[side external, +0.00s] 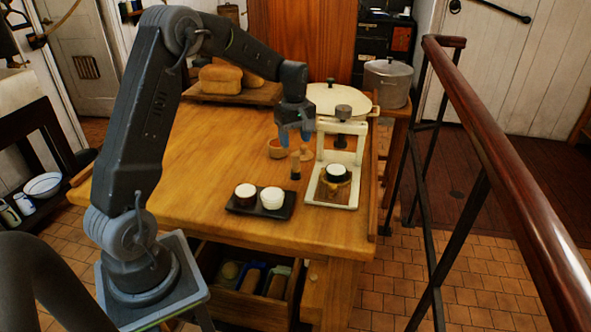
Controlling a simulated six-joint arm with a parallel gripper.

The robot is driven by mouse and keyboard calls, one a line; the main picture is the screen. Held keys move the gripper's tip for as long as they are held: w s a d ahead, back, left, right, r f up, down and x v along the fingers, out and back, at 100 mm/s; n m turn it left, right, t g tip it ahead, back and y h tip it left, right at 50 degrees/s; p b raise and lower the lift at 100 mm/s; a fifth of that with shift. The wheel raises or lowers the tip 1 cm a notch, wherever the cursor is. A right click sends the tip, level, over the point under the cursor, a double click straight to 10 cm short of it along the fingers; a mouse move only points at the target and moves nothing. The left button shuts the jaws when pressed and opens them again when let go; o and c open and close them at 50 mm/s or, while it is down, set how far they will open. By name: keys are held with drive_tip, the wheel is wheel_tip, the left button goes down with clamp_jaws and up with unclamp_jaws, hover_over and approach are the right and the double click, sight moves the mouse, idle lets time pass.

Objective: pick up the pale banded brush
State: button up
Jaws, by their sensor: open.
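A small tan bowl (276,149) sits to the left. The fingertips appear above these things; I cannot tell the exact gap.
A white frame stand (322,196) holding a dark-and-white round piece stands to the right. A dark tray (238,210) with two white-topped pots lies in front. Bread loaves (219,79), a cream lidded pan (340,100) and a metal pot (387,84) stand behind. The table's left-middle is clear.

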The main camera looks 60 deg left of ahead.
sight(296, 155)
drive_tip(key=shift+f, duration=3.8)
drive_tip(key=c, duration=1)
